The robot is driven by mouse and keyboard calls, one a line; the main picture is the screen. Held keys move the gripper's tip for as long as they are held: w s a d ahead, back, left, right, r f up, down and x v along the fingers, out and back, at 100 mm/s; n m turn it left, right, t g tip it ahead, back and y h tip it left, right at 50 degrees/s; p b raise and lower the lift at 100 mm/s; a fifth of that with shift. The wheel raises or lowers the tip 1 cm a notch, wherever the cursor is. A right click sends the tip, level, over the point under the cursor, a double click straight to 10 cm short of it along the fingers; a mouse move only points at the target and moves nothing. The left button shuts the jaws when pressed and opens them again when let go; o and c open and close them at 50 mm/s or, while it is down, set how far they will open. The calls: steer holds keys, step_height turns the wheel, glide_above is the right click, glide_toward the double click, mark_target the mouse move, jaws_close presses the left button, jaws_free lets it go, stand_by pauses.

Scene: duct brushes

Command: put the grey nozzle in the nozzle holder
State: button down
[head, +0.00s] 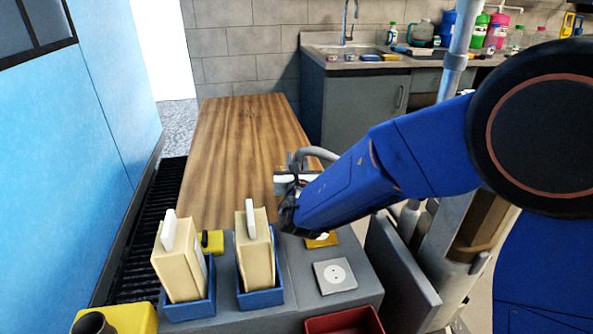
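My gripper (288,198) is at the end of the blue arm, above the near edge of the wooden table and behind the right cream block. Its fingers are small and partly hidden by the wrist, so whether it is open or holds something is unclear. A curved grey tube (316,152) shows just beyond the gripper; I cannot tell whether it is the grey nozzle or touches the fingers. A dark grey round piece (92,323) stands on a yellow block (132,318) at the bottom left, cut by the frame. Which item is the nozzle holder is not clear.
Two cream blocks with white tops stand in blue trays (190,308) (262,298) on a grey bench (300,290). A grey plate with a white disc (335,276), a red tray (345,322) and small yellow pieces (210,243) (321,240) are nearby. The wooden table (235,135) is mostly bare.

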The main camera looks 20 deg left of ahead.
step_height(320, 180, up, 11)
steer(key=shift+r, duration=0.2)
stand_by(0.6)
